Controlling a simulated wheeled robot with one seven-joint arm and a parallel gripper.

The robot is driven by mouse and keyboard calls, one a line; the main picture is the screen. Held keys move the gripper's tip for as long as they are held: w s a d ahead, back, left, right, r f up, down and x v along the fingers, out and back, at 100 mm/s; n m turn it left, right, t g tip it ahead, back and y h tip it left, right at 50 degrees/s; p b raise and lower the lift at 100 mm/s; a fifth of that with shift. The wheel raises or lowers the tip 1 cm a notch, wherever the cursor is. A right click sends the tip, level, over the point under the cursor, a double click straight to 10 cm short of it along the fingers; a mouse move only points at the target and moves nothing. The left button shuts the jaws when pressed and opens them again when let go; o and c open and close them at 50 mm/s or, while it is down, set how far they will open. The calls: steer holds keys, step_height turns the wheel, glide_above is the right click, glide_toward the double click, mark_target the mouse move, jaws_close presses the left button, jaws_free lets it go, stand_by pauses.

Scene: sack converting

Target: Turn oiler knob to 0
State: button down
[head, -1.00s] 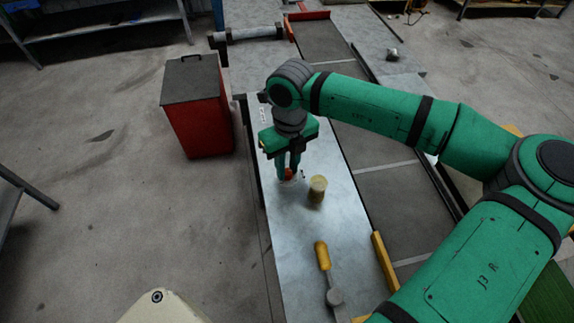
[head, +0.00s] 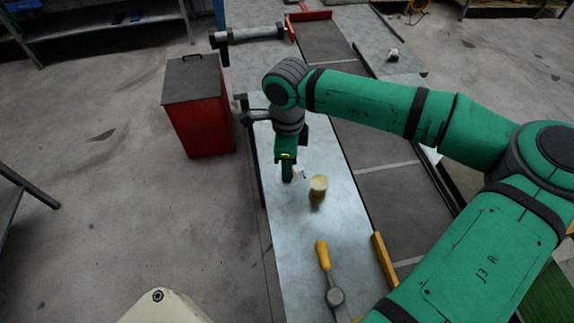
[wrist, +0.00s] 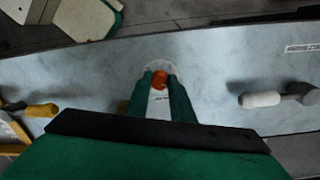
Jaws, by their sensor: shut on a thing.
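The oiler knob (wrist: 160,79) is a small orange-red knob on a pale round plate (wrist: 152,68) on the grey metal bench top. In the wrist view it sits between the two green fingertips of my gripper (wrist: 160,82), which is shut on it. A small dark mark shows on the plate, too small to read, so I cannot tell the setting. In the head view my gripper (head: 287,178) points straight down and hides the knob; a bit of the pale plate shows at its right.
A yellow-handled tool (head: 323,256) lies nearer on the bench (head: 290,235). A white-handled tool (wrist: 262,99) shows in the wrist view. A red bin (head: 199,115) stands to the left.

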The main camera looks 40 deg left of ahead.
steer(key=n, duration=1.4)
steer(key=shift+d+t, duration=0.1)
steer(key=shift+t, duration=0.2)
steer(key=shift+n, duration=0.3)
steer(key=c, duration=1.5)
jaws_free()
steer(key=shift+c, duration=0.2)
steer(key=shift+s, duration=0.1)
step_height(320, 180, up, 11)
steer(key=shift+a, duration=0.2)
steer(key=shift+f, duration=0.1)
